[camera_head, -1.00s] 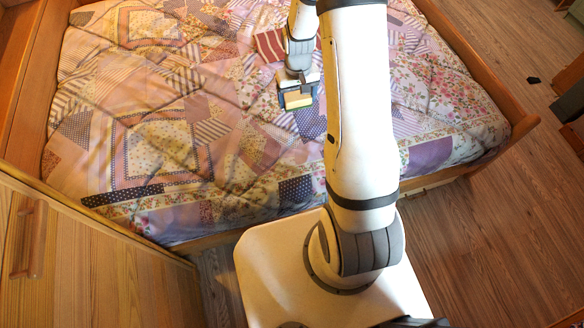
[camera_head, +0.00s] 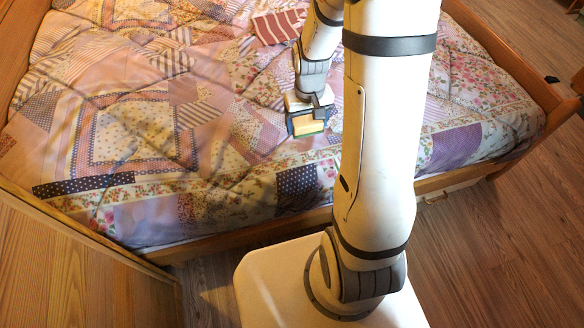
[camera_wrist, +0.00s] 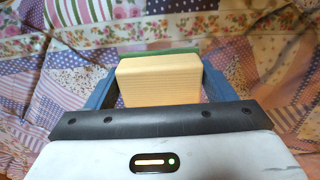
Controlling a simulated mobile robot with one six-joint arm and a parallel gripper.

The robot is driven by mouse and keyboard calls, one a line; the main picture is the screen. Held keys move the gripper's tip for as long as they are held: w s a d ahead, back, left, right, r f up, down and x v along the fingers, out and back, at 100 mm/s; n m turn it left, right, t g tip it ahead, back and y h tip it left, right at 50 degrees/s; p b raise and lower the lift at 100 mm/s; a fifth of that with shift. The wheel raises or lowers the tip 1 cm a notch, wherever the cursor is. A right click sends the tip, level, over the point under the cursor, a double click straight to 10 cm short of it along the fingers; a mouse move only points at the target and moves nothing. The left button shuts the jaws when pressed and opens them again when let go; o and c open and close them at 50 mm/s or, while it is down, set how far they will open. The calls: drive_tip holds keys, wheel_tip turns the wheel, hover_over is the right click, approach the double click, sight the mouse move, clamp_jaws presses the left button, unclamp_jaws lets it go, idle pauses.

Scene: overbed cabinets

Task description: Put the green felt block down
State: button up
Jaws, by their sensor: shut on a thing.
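The felt block shows in the wrist view as a pale wooden body (camera_wrist: 160,82) with a green felt edge (camera_wrist: 158,53) on its far side. My gripper (camera_wrist: 160,80) is shut on it, with a blue finger at each side. In the head view my gripper (camera_head: 308,127) holds the block (camera_head: 308,128) over the bed, near the edge closest to my base. The patchwork quilt (camera_head: 130,130) lies below the block. I cannot tell whether the block touches the quilt. The underside of the block is hidden.
A red striped cloth-like patch (camera_head: 278,27) is on the bed behind my gripper. A wooden bed rail (camera_head: 470,178) runs along the near edge. A wooden cabinet (camera_head: 70,265) stands at the lower left. The quilt left of my gripper is clear.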

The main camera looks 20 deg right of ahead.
sight(306, 155)
drive_tip(key=shift+s+f+b, duration=0.3)
drive_tip(key=shift+f+b, duration=0.15)
drive_tip(key=shift+f, duration=0.4)
wheel_tip(306, 155, down, 9)
drive_tip(key=b, duration=0.3)
drive_tip(key=shift+f, duration=0.2)
drive_tip(key=shift+f, duration=0.2)
drive_tip(key=o, duration=1.1)
drive_tip(key=shift+c, duration=0.2)
